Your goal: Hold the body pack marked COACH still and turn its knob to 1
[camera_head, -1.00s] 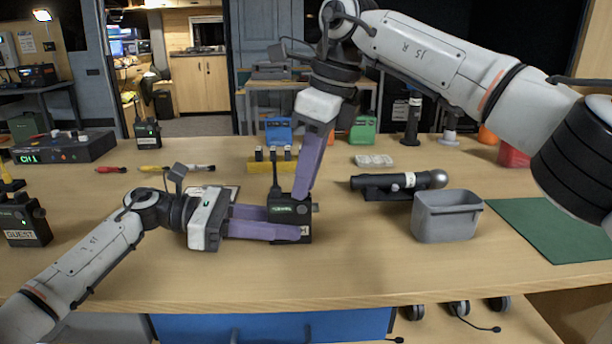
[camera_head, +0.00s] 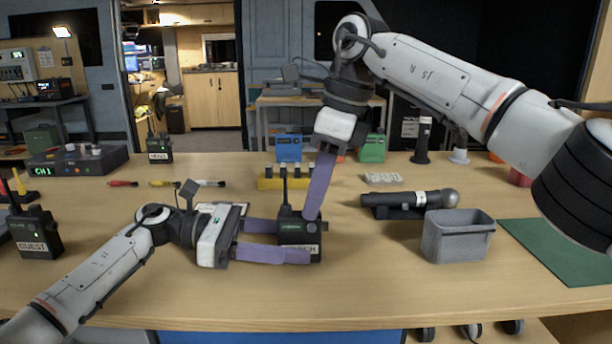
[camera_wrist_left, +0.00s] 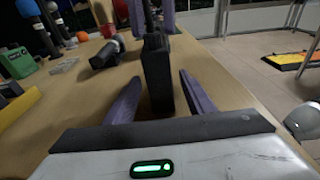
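The COACH body pack (camera_head: 289,231) stands upright on the table, dark, with an antenna and a partly covered label. A small knob (camera_head: 325,226) shows at its right side; its setting is unreadable. My left gripper (camera_head: 311,256) is open, its fingers either side of the pack. The left wrist view shows the pack (camera_wrist_left: 157,75) between those fingers (camera_wrist_left: 159,76) with a gap on each side.
The GUEST pack (camera_head: 38,235) stands at the left. A grey bin (camera_head: 458,240) and a microphone (camera_head: 410,200) are to the right. A yellow block (camera_head: 283,183) is behind the pack. A green mat (camera_head: 560,250) lies far right. The front table is clear.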

